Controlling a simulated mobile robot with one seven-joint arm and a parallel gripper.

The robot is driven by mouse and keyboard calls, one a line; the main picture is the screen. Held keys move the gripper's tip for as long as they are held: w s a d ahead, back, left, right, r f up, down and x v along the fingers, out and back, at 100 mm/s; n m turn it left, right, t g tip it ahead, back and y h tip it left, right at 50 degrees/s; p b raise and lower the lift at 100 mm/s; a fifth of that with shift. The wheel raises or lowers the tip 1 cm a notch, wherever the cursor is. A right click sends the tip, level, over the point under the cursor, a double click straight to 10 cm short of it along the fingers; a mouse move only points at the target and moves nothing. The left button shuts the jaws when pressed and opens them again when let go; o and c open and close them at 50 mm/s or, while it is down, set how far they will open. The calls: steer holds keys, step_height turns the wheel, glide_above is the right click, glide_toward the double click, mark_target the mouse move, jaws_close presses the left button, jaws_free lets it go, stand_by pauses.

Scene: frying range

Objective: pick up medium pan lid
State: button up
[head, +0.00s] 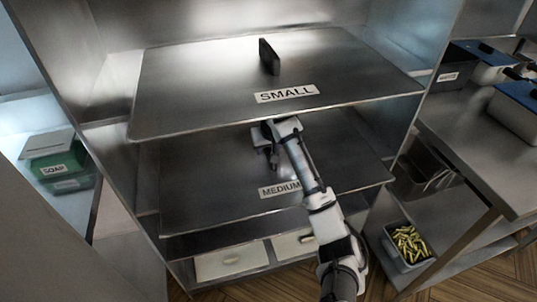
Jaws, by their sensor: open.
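The medium pan lid (205,185) is a flat, wide metal sheet labelled MEDIUM, lying on the level below the small lid. My arm reaches in from the lower right, over the medium lid. My gripper (269,158) is open above the middle of this lid, just under the front edge of the small lid. The medium lid's handle cannot be made out; the gripper and the upper sheet hide that area. The small lid (200,85), labelled SMALL, lies above and has a dark upright handle (269,57).
Metal cabinet walls stand close on both sides. The small lid's front edge overhangs my gripper. Pale boxes or drawers (231,262) sit below. A green soap box (57,165) is at left. A metal counter (480,135) and a bin of brass-coloured pieces (409,246) are at right.

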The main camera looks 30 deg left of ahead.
steer(key=shift+c, duration=0.3)
jaws_close()
steer(key=shift+w, duration=0.1)
stand_by(1.1)
